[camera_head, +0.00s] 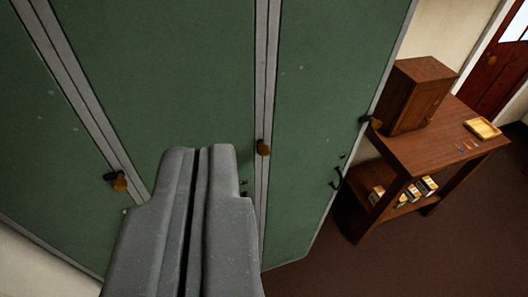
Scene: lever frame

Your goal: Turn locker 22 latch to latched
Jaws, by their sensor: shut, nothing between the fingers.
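Tall green locker doors (165,75) with grey frame strips fill the left and middle of the view, tilted in the picture. Brass latch knobs show at the left door (119,181), at the middle strip (263,147), and at the right door's edge (375,122). No locker number is readable, so I cannot tell which one is locker 22's latch. My gripper (198,152) is shut and empty, its fingers pointing up the picture in front of the middle door. Its tips appear left of the middle knob, with no visible contact. The gripper hides the lower part of the middle door.
A dark handle (338,178) sits low on the right door. Brown floor (400,255) is clear at lower right.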

